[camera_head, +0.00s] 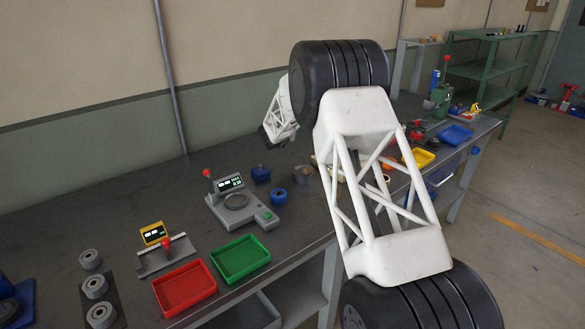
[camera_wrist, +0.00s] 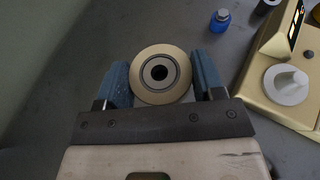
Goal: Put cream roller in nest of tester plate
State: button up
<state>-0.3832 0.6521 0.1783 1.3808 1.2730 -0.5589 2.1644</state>
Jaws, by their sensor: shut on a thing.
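The cream roller (camera_wrist: 148,91) is a thick ring with a grey hub and dark centre hole. My gripper (camera_wrist: 160,64) is shut on it, a blue finger on each side, in the wrist view. The grey tester (camera_head: 258,217) in the head view has a lit display, a red-knobbed lever and a green button. The roller and my fingertips cannot be made out in the head view, where my arm fills the middle.
A red tray (camera_head: 185,288) and green tray (camera_head: 240,259) stand at the bench front. Several grey rollers (camera_head: 95,287) lie at left. A cream device (camera_wrist: 262,85) stands right of my gripper.

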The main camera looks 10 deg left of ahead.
send_over(289, 159)
jog(key=shift+s+f, duration=0.15)
jog(key=shift+f, duration=2.9)
jog(key=shift+f, duration=0.15)
jog(key=shift+f, duration=1.75)
jog(key=shift+f, duration=0.15)
jog(key=o, duration=1.1)
